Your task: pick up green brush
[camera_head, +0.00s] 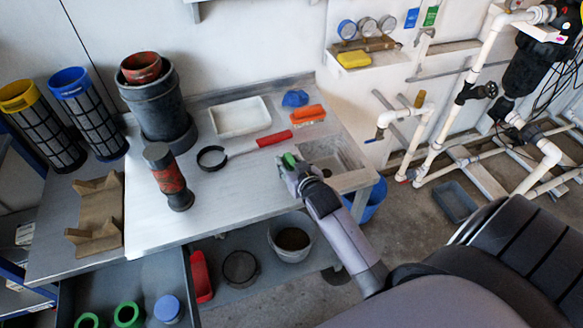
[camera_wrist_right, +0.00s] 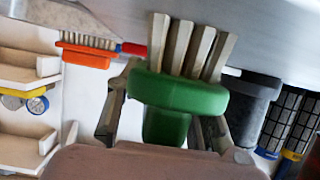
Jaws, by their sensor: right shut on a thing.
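The green brush (camera_wrist_right: 180,93) is large in the right wrist view, with pale bristle tufts pointing up in that picture. My right gripper (camera_wrist_right: 165,130) is shut on its green body, one finger on each side. In the head view the brush (camera_head: 289,159) is a small green patch at the tip of my right gripper (camera_head: 293,172), above the table near the sink. Most of the brush is hidden there by the gripper. My left gripper is not in view.
The metal table (camera_head: 225,205) holds a red-handled strap wrench (camera_head: 273,138), an orange brush (camera_head: 307,114), a blue object (camera_head: 295,98), a white tray (camera_head: 240,128), a red and black cylinder (camera_head: 168,180) and a grey bucket (camera_head: 158,105). The sink (camera_head: 345,180) lies right of the gripper.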

